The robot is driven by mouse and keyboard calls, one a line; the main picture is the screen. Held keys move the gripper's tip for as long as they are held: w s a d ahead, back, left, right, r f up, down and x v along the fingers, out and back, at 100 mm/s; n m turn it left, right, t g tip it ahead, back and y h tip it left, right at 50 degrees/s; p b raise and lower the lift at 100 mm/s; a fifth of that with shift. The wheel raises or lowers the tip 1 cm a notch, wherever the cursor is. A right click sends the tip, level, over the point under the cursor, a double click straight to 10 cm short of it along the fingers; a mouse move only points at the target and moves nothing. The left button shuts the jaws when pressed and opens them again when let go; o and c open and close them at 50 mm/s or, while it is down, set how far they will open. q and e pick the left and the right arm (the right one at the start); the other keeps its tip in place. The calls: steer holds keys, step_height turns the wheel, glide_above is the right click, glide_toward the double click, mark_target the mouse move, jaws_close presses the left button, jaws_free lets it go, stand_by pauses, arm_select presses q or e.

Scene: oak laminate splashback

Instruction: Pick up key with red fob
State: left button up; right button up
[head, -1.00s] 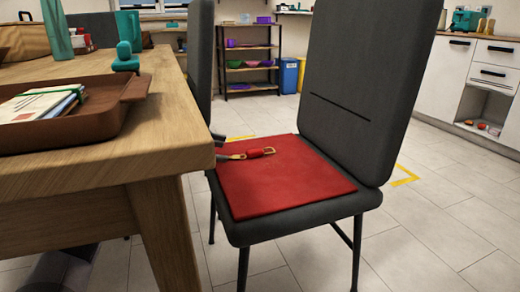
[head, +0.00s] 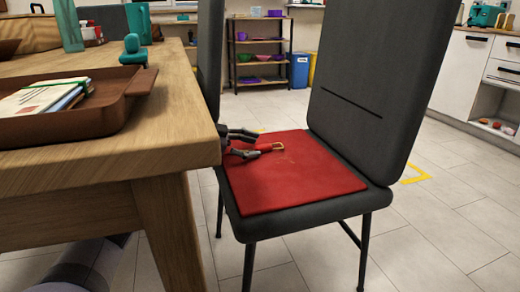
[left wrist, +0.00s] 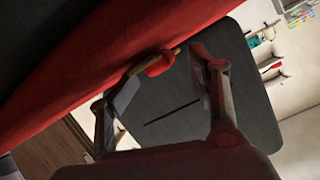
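The key with the red fob (head: 266,147) lies on the red seat cushion (head: 290,180) of a dark grey chair. Its brass-coloured ring end points right, and its left part is hidden by my left gripper (head: 248,142). That gripper reaches past the table edge, low over the cushion, with its fingers spread at the fob's left side. In the left wrist view the red fob (left wrist: 160,64) shows between the tips of the open left gripper (left wrist: 160,72), and I cannot tell if either finger touches it. My right gripper is not in view.
The wooden table (head: 185,115) stands close on the left, its corner beside the cushion and hiding most of my left arm. A brown tray (head: 90,122) with envelopes sits on it. The chair backrest (head: 370,90) rises behind the cushion. Floor is free at right.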

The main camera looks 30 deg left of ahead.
arm_select(q)
steer(key=shift+f, duration=0.4)
